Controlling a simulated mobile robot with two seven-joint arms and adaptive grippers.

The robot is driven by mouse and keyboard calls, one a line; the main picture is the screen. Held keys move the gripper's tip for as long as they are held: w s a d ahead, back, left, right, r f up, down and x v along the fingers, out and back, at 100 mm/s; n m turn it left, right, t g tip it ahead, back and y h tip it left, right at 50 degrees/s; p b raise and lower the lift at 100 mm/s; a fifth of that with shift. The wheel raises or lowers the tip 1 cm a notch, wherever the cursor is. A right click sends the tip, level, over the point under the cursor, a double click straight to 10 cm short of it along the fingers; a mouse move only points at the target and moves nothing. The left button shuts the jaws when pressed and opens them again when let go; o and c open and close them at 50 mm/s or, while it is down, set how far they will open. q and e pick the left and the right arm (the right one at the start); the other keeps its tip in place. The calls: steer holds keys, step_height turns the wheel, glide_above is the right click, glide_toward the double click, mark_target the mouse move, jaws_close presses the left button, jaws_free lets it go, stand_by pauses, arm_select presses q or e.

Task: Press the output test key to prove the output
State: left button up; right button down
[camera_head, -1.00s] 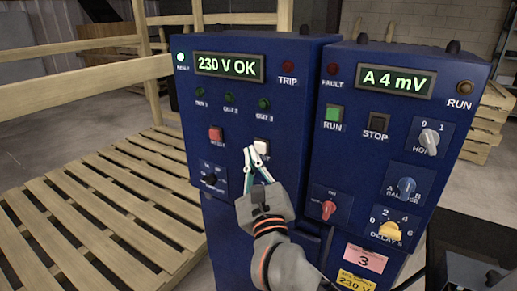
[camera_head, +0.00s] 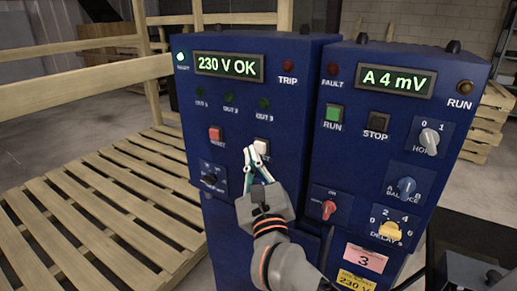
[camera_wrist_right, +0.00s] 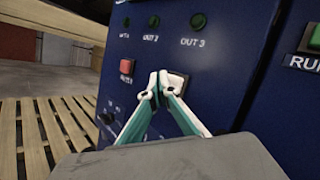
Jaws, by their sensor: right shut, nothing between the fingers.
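The white test key (camera_head: 262,145) is on the left blue cabinet (camera_head: 270,95), right of a red reset key (camera_head: 215,134). My right gripper (camera_head: 252,156) is shut and empty, with its tips just in front of the white key's lower left. In the right wrist view the tips (camera_wrist_right: 160,85) overlap the key (camera_wrist_right: 178,83) and hide part of it; I cannot tell whether they touch. The cabinet's display (camera_head: 229,65) reads 230 V OK. Three OUT lamps (camera_head: 229,99) above the keys look dark green, unlit. My left gripper is not in view.
The right cabinet (camera_head: 350,160) carries a green RUN key (camera_head: 333,116), a black STOP key (camera_head: 377,122) and several knobs. A rotary switch (camera_head: 212,177) sits below the red key. Wooden pallets (camera_head: 110,205) stand at left.

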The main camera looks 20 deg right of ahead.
steer(key=shift+w+d, duration=0.25)
steer(key=shift+d, duration=0.1)
steer(key=shift+w+d, duration=0.35)
steer(key=shift+d, duration=0.05)
stand_by(1.3)
steer(key=shift+a+p, duration=0.1)
steer(key=shift+p, duration=0.2)
steer(key=shift+s+a, duration=0.6)
steer(key=shift+a, duration=0.05)
steer(key=s+a, duration=0.1)
steer(key=a, duration=0.1)
steer(key=s+a+p, duration=0.1)
steer(key=s+a, duration=0.1)
stand_by(0.3)
